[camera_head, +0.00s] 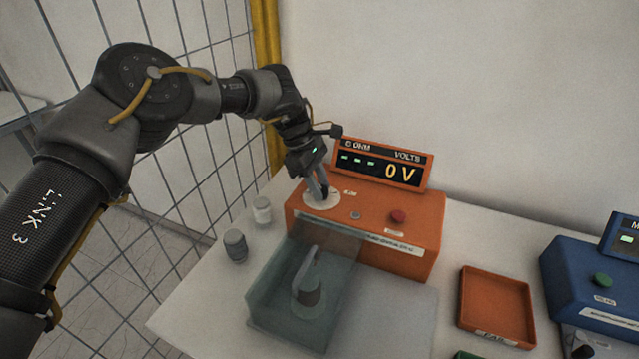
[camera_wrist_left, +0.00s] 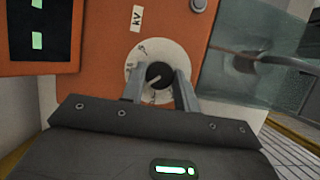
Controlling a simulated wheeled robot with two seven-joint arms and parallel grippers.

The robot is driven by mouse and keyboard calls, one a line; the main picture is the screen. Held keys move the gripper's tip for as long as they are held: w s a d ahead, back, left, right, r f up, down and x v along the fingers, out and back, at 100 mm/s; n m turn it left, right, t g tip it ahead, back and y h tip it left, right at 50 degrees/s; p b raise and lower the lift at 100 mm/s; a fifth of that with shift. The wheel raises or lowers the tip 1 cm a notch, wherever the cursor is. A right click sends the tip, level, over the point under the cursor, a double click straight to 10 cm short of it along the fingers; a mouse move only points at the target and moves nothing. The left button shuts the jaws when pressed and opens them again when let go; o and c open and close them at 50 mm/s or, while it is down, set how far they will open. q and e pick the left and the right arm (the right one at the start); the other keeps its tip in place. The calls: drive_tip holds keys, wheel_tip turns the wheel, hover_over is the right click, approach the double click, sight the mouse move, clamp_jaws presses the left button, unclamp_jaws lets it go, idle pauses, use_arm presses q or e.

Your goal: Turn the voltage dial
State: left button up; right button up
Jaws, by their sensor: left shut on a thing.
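The voltage dial is a black knob (camera_wrist_left: 160,75) on a round white scale plate (camera_wrist_left: 176,54), on top of the orange tester (camera_head: 368,216). The plate also shows in the head view (camera_head: 318,203). My left gripper (camera_head: 321,192) reaches down to the knob from above. In the left wrist view its two fingers (camera_wrist_left: 159,88) stand on either side of the knob and are shut on it. The tester's display (camera_head: 383,166) reads 0 V. My right gripper is not in view.
A clear box (camera_head: 262,297) holding a bushing (camera_head: 308,292) stands in front of the tester. An orange tray (camera_head: 497,305) and a blue unit (camera_head: 580,280) stand to the right. Two small jars (camera_head: 236,246) stand left, near a wire fence.

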use_arm(q)
drive_tip(key=o, duration=1)
drive_tip(key=shift+c, duration=0.2)
drive_tip(key=shift+w+a+r, duration=0.1)
drive_tip(key=shift+a+r, duration=0.05)
drive_tip(key=shift+r, duration=0.15)
drive_tip(key=b+v, duration=0.2)
drive_tip(key=v, duration=0.8)
drive_tip(key=shift+b, duration=0.3)
drive_tip(key=shift+r, duration=0.1)
